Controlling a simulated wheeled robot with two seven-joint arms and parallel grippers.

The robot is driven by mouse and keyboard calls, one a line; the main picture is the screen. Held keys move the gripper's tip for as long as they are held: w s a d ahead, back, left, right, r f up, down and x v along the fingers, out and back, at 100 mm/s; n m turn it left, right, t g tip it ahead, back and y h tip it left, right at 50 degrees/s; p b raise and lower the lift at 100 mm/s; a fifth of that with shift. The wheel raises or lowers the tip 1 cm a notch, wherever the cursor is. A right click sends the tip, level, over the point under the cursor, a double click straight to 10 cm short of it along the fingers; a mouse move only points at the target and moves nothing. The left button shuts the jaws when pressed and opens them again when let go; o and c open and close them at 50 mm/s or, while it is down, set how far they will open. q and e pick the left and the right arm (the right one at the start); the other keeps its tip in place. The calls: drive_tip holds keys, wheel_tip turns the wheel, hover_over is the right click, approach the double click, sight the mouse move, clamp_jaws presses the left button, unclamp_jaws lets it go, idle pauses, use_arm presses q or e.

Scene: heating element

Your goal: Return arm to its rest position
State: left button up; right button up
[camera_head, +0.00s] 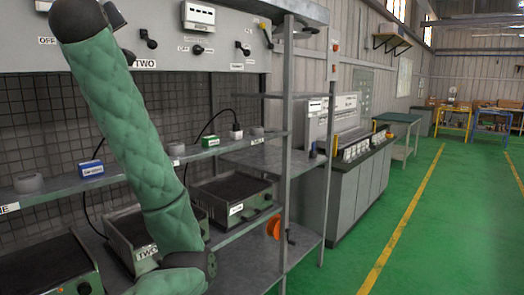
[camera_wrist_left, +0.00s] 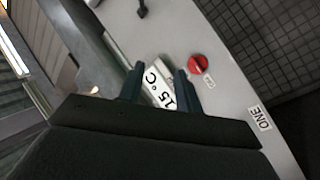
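My left arm, in a green padded cover, crosses the left half of the head view from top to bottom; its gripper is outside that view. In the left wrist view my left gripper (camera_wrist_left: 158,70) is open, its two dark fingers apart. A white display reading 15°C (camera_wrist_left: 160,88) shows between and beyond the fingers, on a light grey panel (camera_wrist_left: 228,92). I cannot tell whether the fingers touch the panel. My right gripper is in neither view.
A metal shelf rack (camera_head: 255,155) with hot plates (camera_head: 234,195) stands close in front and left. A control panel (camera_head: 230,55) with switches runs along its top. A grey workbench (camera_head: 350,190) stands beyond. The green floor (camera_head: 450,230) at right is clear.

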use_arm(q)
drive_tip(key=d+f+m+g+h, duration=0.1)
drive_tip(key=d+f+m+h, duration=0.3)
drive_tip(key=f, duration=0.9)
drive_tip(key=d+f+m+g+h, duration=0.1)
drive_tip(key=d+f+m, duration=0.35)
drive_tip(key=f, duration=0.95)
drive_tip(key=d+f+m+g+h, duration=0.25)
drive_tip(key=d+f, duration=0.45)
drive_tip(key=f, duration=0.6)
drive_tip(key=s+d+f+g+h, duration=0.15)
drive_tip(key=s+f, duration=0.25)
drive_tip(key=f, duration=0.4)
drive_tip(key=s+d+f+m+g+y, duration=0.15)
drive_tip(key=s+f, duration=0.25)
drive_tip(key=f, duration=0.5)
drive_tip(key=s+d+f+g+h, duration=0.1)
drive_tip(key=s+d+f+h, duration=0.15)
drive_tip(key=f, duration=0.55)
drive_tip(key=s+f+g, duration=0.3)
drive_tip(key=s+f, duration=1.1)
drive_tip(key=s, duration=0.2)
drive_tip(key=s+f+g+y+p, duration=0.1)
drive_tip(key=s+f+g, duration=0.3)
drive_tip(key=s+f, duration=0.9)
drive_tip(key=s, duration=0.3)
drive_tip(key=shift+d+f, duration=0.4)
drive_tip(key=shift+s+g, duration=0.1)
drive_tip(key=shift+g, duration=0.15)
